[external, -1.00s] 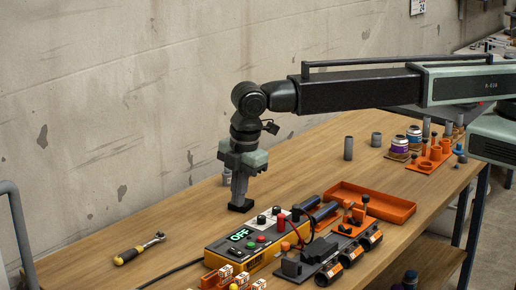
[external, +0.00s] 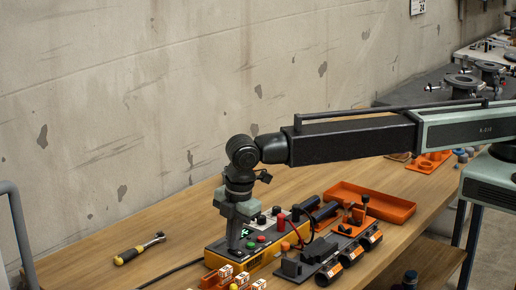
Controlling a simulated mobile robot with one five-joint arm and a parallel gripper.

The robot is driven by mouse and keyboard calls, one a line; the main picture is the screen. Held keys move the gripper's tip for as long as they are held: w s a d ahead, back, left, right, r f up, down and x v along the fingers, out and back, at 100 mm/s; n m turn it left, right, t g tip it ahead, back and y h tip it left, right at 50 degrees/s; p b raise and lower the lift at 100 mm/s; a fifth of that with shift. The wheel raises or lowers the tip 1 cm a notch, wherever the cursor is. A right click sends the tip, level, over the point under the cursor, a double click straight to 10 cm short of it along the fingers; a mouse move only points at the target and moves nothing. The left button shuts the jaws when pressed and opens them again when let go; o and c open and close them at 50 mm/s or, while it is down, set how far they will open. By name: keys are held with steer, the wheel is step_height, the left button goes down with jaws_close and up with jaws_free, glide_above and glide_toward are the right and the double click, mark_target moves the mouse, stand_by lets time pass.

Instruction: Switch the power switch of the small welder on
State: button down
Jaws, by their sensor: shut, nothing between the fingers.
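The small welder (external: 266,258) is a yellow box with a dark top panel on the bench. Its panel carries a green lit display (external: 244,233), mostly hidden behind my gripper, plus a green button (external: 250,245), a red button (external: 260,239) and black knobs (external: 262,219). My gripper (external: 234,249) points straight down, shut and empty, with its tips at the left part of the welder's panel. I cannot tell whether the tips touch the panel. I cannot make out which control is the power switch.
An orange tray (external: 370,203) lies behind and right of the welder. Dark cylinders with orange labels (external: 350,258) and a dark fixture stand to its right. Small orange-white blocks (external: 242,279) sit in front. A yellow-handled tool (external: 129,256) lies left; the bench there is clear.

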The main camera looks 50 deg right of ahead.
steer(key=shift+w+f+g+b, duration=0.25)
steer(key=shift+f+g+b, duration=0.1)
steer(key=shift+g, duration=0.05)
steer(key=shift+w+d+f, duration=0.1)
steer(key=shift+w, duration=0.05)
steer(key=shift+d, duration=0.2)
steer(key=shift+d, duration=0.1)
steer(key=shift+s, duration=0.9)
steer(key=shift+r, duration=0.2)
steer(key=shift+a+r+p, duration=0.2)
steer(key=shift+r+p, duration=0.05)
steer(key=shift+p, duration=0.1)
step_height(320, 180, up, 14)
steer(key=w+p, duration=0.1)
steer(key=p, duration=1.3)
steer(key=shift+w+a+f, duration=0.15)
